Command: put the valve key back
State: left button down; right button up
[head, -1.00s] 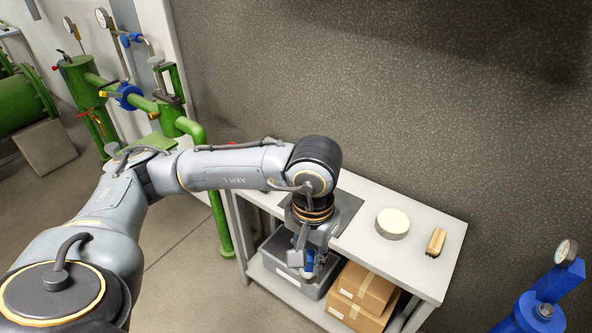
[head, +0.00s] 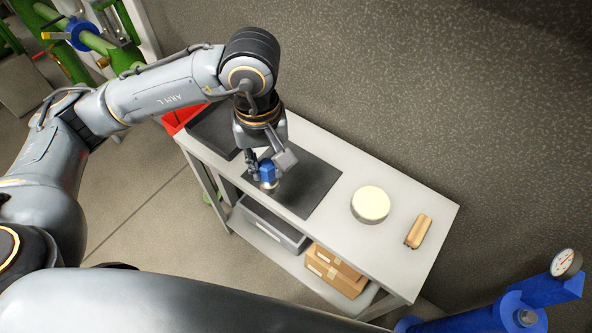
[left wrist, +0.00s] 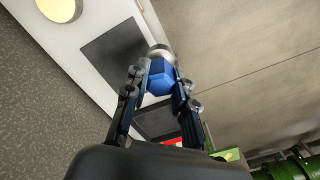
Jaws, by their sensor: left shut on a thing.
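A blue block-like piece with a round silver end, which looks like the valve key (head: 267,173), is in the jaws of my left gripper (head: 265,168). In the left wrist view the key (left wrist: 160,77) sits between the two fingers of the left gripper (left wrist: 162,85), its silver end pointing away from the palm. In the head view it is over the left part of a dark mat (head: 312,187) on the white table. I cannot tell if the silver end touches the mat. My right gripper is out of view.
On the white table (head: 395,262) are a round cream-topped tin (head: 370,204) and a wooden-backed brush (head: 419,231). A dark tray (head: 208,130) and a red container (head: 178,117) are at the left end. A grey bin (head: 268,228) and cardboard boxes (head: 335,271) are below.

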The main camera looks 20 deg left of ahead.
pick_arm(q)
jog(key=d+r+n+p, duration=0.1)
jog(key=d+r+n, duration=0.4)
jog(key=n, duration=0.3)
jog(key=w+a+f+p, duration=0.4)
jog(key=w+f+p, duration=0.3)
jog(key=w+f, duration=0.5)
jog(key=shift+w+a+f+n, duration=0.2)
jog(key=shift+w+f+n, duration=0.1)
jog(key=shift+f, duration=0.35)
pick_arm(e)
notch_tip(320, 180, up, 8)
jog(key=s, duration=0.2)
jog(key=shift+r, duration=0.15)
